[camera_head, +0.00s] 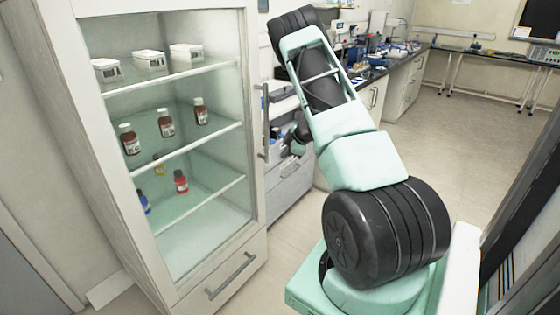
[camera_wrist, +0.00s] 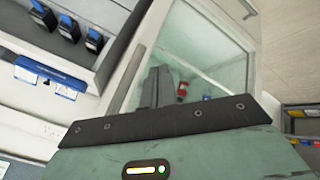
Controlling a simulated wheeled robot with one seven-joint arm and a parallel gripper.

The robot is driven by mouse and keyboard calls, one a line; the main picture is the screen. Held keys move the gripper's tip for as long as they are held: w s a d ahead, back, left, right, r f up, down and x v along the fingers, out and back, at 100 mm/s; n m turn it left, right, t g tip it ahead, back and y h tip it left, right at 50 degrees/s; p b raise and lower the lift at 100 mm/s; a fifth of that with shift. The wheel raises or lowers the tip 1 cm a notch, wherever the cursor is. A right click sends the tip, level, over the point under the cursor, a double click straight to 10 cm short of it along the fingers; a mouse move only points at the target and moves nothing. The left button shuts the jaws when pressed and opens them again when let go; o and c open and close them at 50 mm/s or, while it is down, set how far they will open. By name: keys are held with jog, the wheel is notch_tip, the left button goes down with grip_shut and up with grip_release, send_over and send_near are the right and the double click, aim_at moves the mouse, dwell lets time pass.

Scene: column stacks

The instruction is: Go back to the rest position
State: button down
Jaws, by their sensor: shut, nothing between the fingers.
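My gripper (camera_wrist: 157,84) shows in the wrist view with its two dark fingers together and nothing between them. It points toward the glass front of a white cabinet (camera_wrist: 205,50), with a red-capped bottle (camera_wrist: 183,89) showing behind the glass. In the head view my arm rises from its base, bends at the top and comes down behind its own upper link. The wrist end shows partly there, to the right of the cabinet (camera_head: 256,200) and its upright handle (camera_head: 265,122). The fingertips are hard to make out in that view.
The cabinet's shelves hold white lidded boxes (camera_head: 149,61), brown bottles (camera_head: 166,123) and a red bottle (camera_head: 181,182). A drawer unit (camera_head: 290,185) and cluttered bench (camera_head: 375,72) stand behind my arm. Open floor (camera_head: 450,130) lies to the right.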

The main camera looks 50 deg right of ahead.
jog(key=shift+s+r, duration=0.4)
jog(key=shift+r, duration=0.1)
